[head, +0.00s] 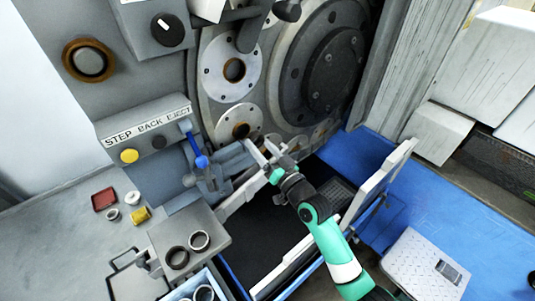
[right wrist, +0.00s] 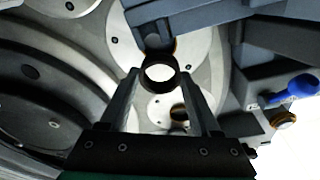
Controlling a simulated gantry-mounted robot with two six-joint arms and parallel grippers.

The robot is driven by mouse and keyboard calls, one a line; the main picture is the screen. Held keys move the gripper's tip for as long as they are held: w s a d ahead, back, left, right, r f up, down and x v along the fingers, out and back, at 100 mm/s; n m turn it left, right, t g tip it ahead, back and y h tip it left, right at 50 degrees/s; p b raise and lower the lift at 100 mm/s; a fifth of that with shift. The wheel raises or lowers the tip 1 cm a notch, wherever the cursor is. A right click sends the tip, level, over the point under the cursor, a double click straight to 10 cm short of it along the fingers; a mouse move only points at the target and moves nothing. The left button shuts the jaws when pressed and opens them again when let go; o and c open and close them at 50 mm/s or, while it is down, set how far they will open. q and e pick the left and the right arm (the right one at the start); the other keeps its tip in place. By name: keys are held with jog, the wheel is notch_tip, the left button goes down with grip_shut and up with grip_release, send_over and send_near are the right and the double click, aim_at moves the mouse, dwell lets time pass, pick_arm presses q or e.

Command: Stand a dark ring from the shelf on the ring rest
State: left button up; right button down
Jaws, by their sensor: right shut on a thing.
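My right gripper (head: 264,152) reaches in front of the machine's lower round plate (head: 225,123). In the right wrist view its two fingers (right wrist: 160,82) are shut on a dark ring (right wrist: 160,72), held at the fingertips with its opening facing the camera. In the head view the held ring is too small to make out. A dark ring (head: 177,257) and a paler-looking ring (head: 199,240) sit on the small grey shelf (head: 205,222). I cannot clearly pick out the ring rest. My left gripper is not in view.
A blue-handled lever (head: 201,161) stands left of my right gripper. A dark open bay (head: 255,220) with pale rails lies below. A tray with rings (head: 203,293) is below the shelf. Small coloured parts (head: 104,199) lie on the left counter. Blue floor is at right.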

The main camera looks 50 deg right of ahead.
aim_at(250, 137)
jog(key=x, duration=0.1)
jog(key=b+x, duration=0.1)
jog(key=x, duration=0.1)
jog(key=shift+w+f, duration=0.1)
jog(key=shift+f, duration=0.25)
jog(key=shift+b+x, duration=0.55)
jog(key=shift+x, duration=0.35)
jog(key=shift+a, duration=0.1)
jog(key=shift+f+b, duration=0.45)
jog(key=shift+f, duration=0.1)
